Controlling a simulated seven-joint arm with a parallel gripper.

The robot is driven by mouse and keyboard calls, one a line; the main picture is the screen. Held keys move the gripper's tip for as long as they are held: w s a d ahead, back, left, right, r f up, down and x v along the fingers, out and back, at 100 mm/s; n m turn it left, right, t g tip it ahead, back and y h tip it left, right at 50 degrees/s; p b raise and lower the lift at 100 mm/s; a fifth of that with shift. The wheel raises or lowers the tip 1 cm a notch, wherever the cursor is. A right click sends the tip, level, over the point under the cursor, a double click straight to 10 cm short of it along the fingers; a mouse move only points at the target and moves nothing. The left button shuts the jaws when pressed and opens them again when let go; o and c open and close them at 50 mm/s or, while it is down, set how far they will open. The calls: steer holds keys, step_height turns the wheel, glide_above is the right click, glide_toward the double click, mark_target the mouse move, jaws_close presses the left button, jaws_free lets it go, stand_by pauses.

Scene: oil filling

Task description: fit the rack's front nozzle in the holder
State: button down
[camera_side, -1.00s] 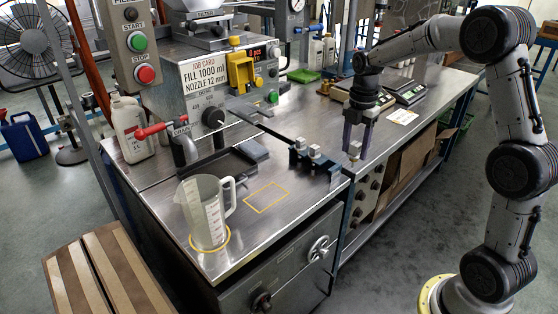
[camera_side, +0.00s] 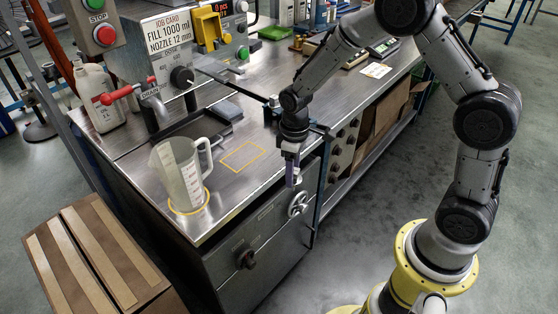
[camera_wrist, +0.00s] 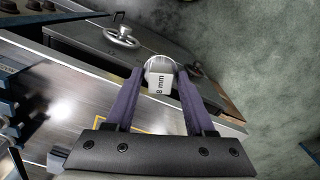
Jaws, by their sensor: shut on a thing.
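My gripper (camera_side: 290,165) points down just off the bench's front edge, in front of the drawer unit. In the wrist view my gripper (camera_wrist: 160,76) has its two purple fingers closed on a pale nozzle (camera_wrist: 160,86) marked "8 mm". In the side view the nozzle (camera_side: 293,182) shows small at the fingertips. The dark blue nozzle rack (camera_side: 270,106) is mostly hidden behind my wrist, and part of the rack (camera_wrist: 8,108) shows at the left of the wrist view. I cannot make out the holder clearly.
A job card (camera_side: 155,32) reads "FILL 1000 ml NOZZLE 12 mm". A clear measuring jug (camera_side: 180,178) stands on a yellow ring. A yellow square outline (camera_side: 243,156) on the bench is empty. A handwheel (camera_side: 298,203) sticks out below my gripper. A red-handled drain valve (camera_side: 150,98) stands behind.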

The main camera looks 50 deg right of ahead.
steer(key=m, duration=0.2)
steer(key=w+m, duration=0.1)
steer(key=m, duration=0.1)
steer(key=shift+f, duration=0.1)
steer(key=n, duration=0.1)
steer(key=s+n, duration=0.1)
steer(key=n, duration=0.1)
steer(key=shift+n, duration=0.3)
steer(key=n, duration=0.1)
steer(key=r+n, duration=0.1)
steer(key=n, duration=0.1)
steer(key=shift+d+r, duration=0.15)
steer(key=shift+r, duration=0.1)
steer(key=d+r+n, duration=1.1)
steer(key=d+r, duration=0.2)
steer(key=d, duration=0.3)
steer(key=shift+w+d, duration=0.15)
steer(key=shift+d, duration=0.05)
steer(key=shift+r, duration=0.1)
